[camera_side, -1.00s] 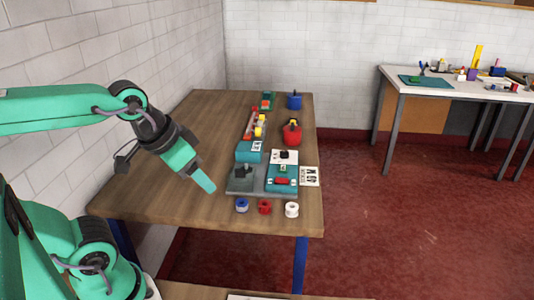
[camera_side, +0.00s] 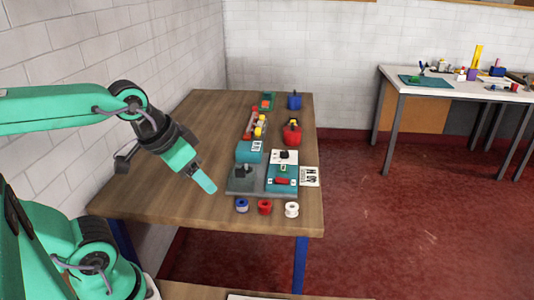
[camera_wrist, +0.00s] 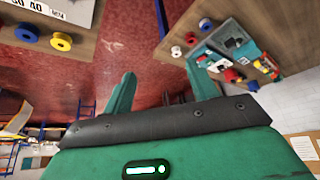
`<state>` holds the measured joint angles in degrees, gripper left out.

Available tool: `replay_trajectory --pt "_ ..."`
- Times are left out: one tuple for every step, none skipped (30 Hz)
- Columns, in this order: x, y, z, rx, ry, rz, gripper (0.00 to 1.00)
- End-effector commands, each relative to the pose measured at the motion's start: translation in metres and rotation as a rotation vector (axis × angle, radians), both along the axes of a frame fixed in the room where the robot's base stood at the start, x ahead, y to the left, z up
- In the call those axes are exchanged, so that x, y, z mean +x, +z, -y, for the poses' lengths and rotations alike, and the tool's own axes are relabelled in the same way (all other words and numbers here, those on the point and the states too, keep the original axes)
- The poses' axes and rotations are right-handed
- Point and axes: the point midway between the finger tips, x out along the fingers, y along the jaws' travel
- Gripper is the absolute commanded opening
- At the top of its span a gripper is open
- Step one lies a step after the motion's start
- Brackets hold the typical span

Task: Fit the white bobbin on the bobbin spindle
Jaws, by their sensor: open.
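The white bobbin (camera_side: 291,209) stands on the wooden table near its front edge, at the right end of a row of bobbins. It also shows in the wrist view (camera_wrist: 176,51). My gripper (camera_side: 207,186) is in the air to the left of the row and apart from it. In the wrist view my gripper (camera_wrist: 160,72) has its two green fingers spread with nothing between them. A grey base (camera_side: 247,190) behind the bobbins carries a dark block and a teal panel (camera_side: 275,189). The bobbin spindle is too small for me to make out with certainty.
A blue bobbin (camera_side: 241,205) and a red bobbin (camera_side: 265,207) stand left of the white one. A red pot (camera_side: 291,136) and a blue pot (camera_side: 295,101) stand farther back. The left part of the wooden table (camera_side: 160,190) is bare.

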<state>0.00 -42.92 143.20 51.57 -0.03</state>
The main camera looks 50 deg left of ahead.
Motion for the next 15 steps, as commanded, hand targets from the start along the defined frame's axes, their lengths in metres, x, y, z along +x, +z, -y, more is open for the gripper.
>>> replay_trajectory --pt "0.001 0.000 0.000 -0.001 0.002 -0.001 0.59" --pt "0.002 0.001 0.000 -0.002 0.004 -0.002 0.59" --pt "0.003 0.001 0.000 -0.004 0.007 -0.004 0.59" --pt "0.004 0.002 0.000 -0.004 0.010 -0.007 0.59" --pt "0.006 0.002 0.000 -0.006 0.014 -0.010 0.59" --pt "0.009 0.003 -0.001 -0.010 0.020 -0.015 0.59" --pt "0.011 0.003 -0.001 -0.011 0.026 -0.019 0.59" --pt "0.015 0.004 -0.001 -0.015 0.032 -0.024 0.59" --pt "0.019 0.005 -0.001 -0.020 0.043 -0.031 0.59" --pt "0.023 0.006 -0.002 -0.023 0.051 -0.038 0.59" --pt "0.027 0.007 -0.002 -0.026 0.060 -0.043 0.59" --pt "0.033 0.008 -0.002 -0.032 0.073 -0.053 0.59" --pt "0.038 0.008 -0.003 -0.037 0.084 -0.060 0.59" --pt "0.042 0.009 -0.003 -0.042 0.095 -0.068 0.59" --pt "0.050 0.009 -0.004 -0.048 0.110 -0.077 0.59"
